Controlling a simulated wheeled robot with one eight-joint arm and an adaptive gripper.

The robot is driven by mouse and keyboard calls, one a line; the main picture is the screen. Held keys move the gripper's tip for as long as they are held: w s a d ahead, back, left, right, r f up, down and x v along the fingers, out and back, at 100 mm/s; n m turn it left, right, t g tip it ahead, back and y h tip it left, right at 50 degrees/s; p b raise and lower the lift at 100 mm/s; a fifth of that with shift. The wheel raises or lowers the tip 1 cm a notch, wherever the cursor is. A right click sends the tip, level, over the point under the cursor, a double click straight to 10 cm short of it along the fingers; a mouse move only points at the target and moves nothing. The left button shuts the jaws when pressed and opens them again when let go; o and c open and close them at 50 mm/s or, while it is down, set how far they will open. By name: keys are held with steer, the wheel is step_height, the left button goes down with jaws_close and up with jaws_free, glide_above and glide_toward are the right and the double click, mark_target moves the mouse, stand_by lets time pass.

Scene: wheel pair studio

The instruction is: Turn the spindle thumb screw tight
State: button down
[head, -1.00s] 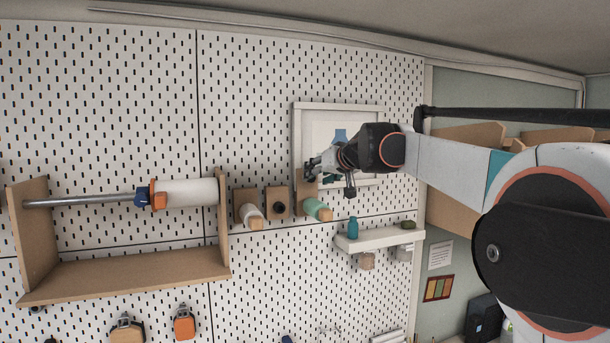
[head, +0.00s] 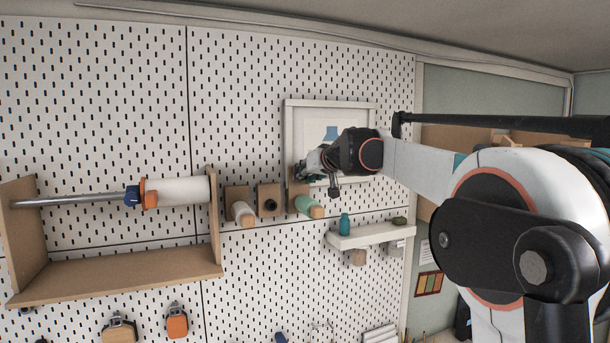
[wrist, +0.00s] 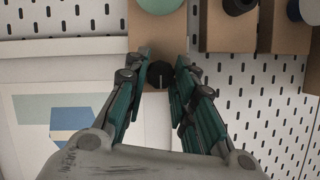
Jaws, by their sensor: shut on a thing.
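A small black knob with a white line (wrist: 159,76), which I take for the spindle thumb screw, sits at the lower end of a wooden block (wrist: 146,44) in the wrist view. My gripper (wrist: 166,70) is shut on it, with one green-sided finger at each side. In the head view my gripper (head: 303,173) is at the upper part of the rightmost wooden block, above its green spool (head: 305,206). The knob is hidden there behind my gripper.
A framed picture (head: 290,125) is close behind my wrist. Two more blocks stand left, one with a black knob (head: 270,206), one with a white spool (head: 241,212). A bottle (head: 345,224) stands on a white shelf below. A wooden rack (head: 120,275) holds a rod and roller.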

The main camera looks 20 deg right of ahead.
steer(key=shift+d, duration=0.1)
steer(key=m+y, duration=0.1)
steer(key=m+y+b, duration=0.1)
steer(key=m, duration=0.1)
steer(key=shift+d+f+m+t, duration=0.15)
steer(key=shift+d+m+t, duration=0.05)
steer(key=shift+m+t, duration=0.1)
steer(key=m+y+b, duration=0.1)
steer(key=m+y, duration=0.1)
steer(key=m, duration=0.1)
steer(key=shift+f+t, duration=0.15)
steer(key=shift+t, duration=0.15)
steer(key=m+t+b, duration=0.1)
steer(key=m, duration=0.1)
steer(key=m+y+b, duration=0.1)
steer(key=m, duration=0.1)
steer(key=shift+f+m+t, duration=0.2)
steer(key=shift+m+t, duration=0.2)
steer(key=m+b, duration=0.1)
steer(key=m, duration=0.1)
steer(key=m+t+b, duration=0.1)
steer(key=m, duration=0.1)
steer(key=shift+f+m+t+y, duration=0.1)
steer(key=shift+m+t+y, duration=0.2)
steer(key=shift+m+y, duration=0.1)
steer(key=c, duration=1.3)
jaws_free()
steer(key=shift+c, duration=0.2)
